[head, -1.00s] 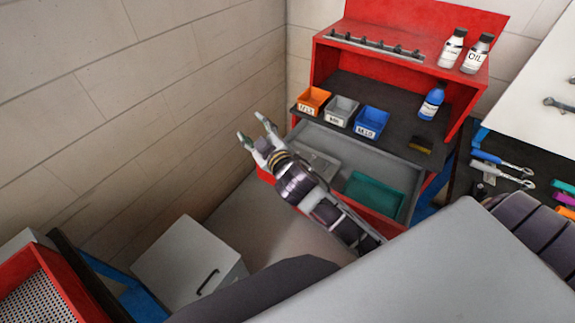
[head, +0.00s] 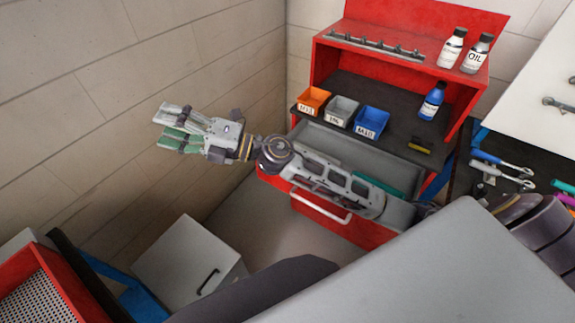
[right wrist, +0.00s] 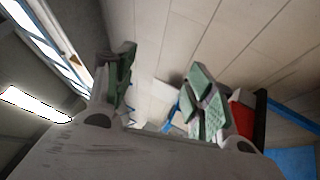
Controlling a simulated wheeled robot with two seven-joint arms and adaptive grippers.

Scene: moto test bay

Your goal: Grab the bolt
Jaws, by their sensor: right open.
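I cannot make out a bolt in either view. Three small bins stand on the dark shelf of the red workbench in the head view: an orange bin (head: 313,100), a grey bin (head: 341,111) and a blue bin (head: 371,122) labelled M10. Their contents are too small to tell. My right gripper (head: 168,128) is open and empty in front of the block wall, left of the bins and apart from them. Its green-padded fingers also show spread in the right wrist view (right wrist: 160,85). My left gripper is not in view.
Below the bins a red-fronted drawer (head: 370,232) stands open; my right arm crosses above it and partly hides a teal tray (head: 385,184). A blue bottle (head: 432,101) stands right of the bins. Two white bottles (head: 452,48) (head: 477,54) stand on top. A grey cabinet (head: 190,262) is lower left.

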